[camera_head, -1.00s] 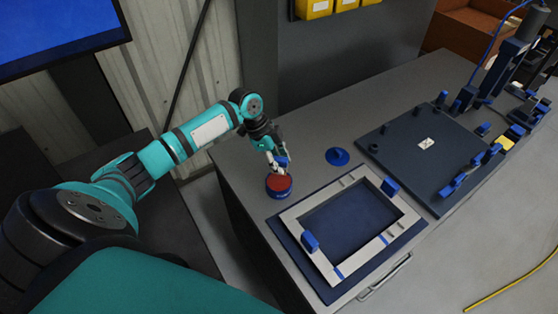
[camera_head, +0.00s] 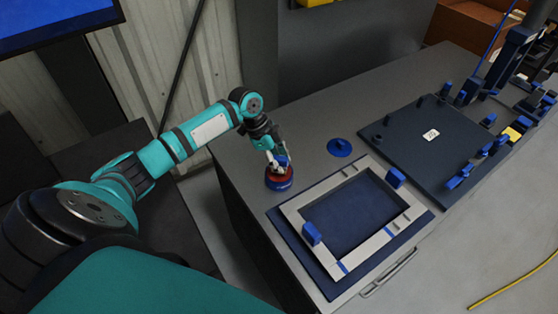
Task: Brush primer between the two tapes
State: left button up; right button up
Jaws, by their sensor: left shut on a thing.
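My left gripper (camera_head: 276,164) is shut on a small blue brush handle (camera_head: 283,161). It is right over a round blue tin (camera_head: 280,185) with red inside, at the left of the bench. The brush's lower end is hidden at the tin. A light grey rectangular frame (camera_head: 295,217) lies on a dark blue mat (camera_head: 310,268). Thin blue strips that look like tape cross its near side: one near the front corner (camera_head: 343,267), another farther right (camera_head: 389,232). My right gripper is not in view.
Blue clamps stand on the frame at its left (camera_head: 312,233) and back right (camera_head: 395,178). A blue disc with a knob (camera_head: 340,147) lies behind the frame. A dark fixture plate (camera_head: 430,155) with blue blocks fills the right. The grey bench (camera_head: 310,120) is bare behind the tin.

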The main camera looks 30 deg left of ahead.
aim_at(286, 159)
pick_arm(q)
jog(key=shift+f+b, duration=0.3)
jog(key=shift+f, duration=0.2)
dwell(0.5)
jog(key=shift+p, duration=0.3)
dwell(1.3)
notch_tip(286, 159, up, 7)
jog(key=p, duration=0.7)
dwell(0.7)
